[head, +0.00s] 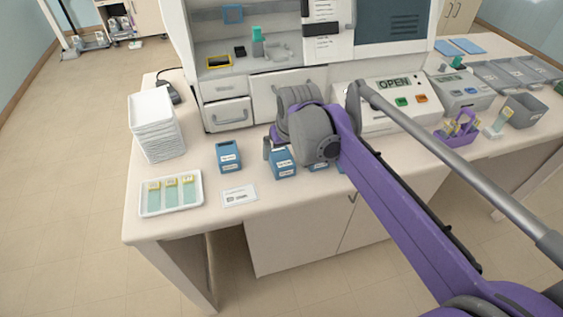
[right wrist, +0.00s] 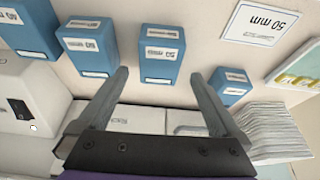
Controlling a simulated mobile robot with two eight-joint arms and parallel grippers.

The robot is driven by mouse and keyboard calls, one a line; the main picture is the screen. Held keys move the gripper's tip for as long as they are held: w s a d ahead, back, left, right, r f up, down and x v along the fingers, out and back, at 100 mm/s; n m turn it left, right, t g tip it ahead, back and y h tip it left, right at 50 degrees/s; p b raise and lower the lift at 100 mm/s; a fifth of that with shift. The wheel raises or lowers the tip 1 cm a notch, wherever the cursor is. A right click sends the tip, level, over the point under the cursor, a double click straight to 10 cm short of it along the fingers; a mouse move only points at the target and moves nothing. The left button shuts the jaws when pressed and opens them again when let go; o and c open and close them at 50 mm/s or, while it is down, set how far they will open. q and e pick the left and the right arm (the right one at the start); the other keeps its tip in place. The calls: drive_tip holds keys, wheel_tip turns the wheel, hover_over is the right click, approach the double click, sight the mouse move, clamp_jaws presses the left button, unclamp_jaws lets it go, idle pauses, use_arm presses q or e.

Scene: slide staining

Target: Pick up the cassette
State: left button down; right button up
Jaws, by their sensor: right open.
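Several blue boxes with white labels stand in a row on the bench; they look like cassettes, and no picture marks out one. In the head view one (head: 229,157) stands at the left and another (head: 283,165) beside my right gripper (head: 275,150); others are partly hidden behind my arm. In the right wrist view my right gripper (right wrist: 160,76) is open and empty. A blue box (right wrist: 160,68) shows between its fingers, with others to the left (right wrist: 88,50) and right (right wrist: 228,86). I cannot tell if the fingers touch it. My left gripper is out of view.
A white tray (head: 146,209) with several yellow-topped slides and a white card (head: 239,197) lie at the front left. A white stack (head: 155,130) stands behind the tray. A machine reading OPEN (head: 392,112), a purple rack (head: 452,138) and a grey bin (head: 523,110) stand at the right.

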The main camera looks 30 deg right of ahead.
sight(282, 157)
drive_tip(key=x, duration=0.5)
drive_tip(key=shift+f, duration=0.2)
drive_tip(key=c, duration=1.5)
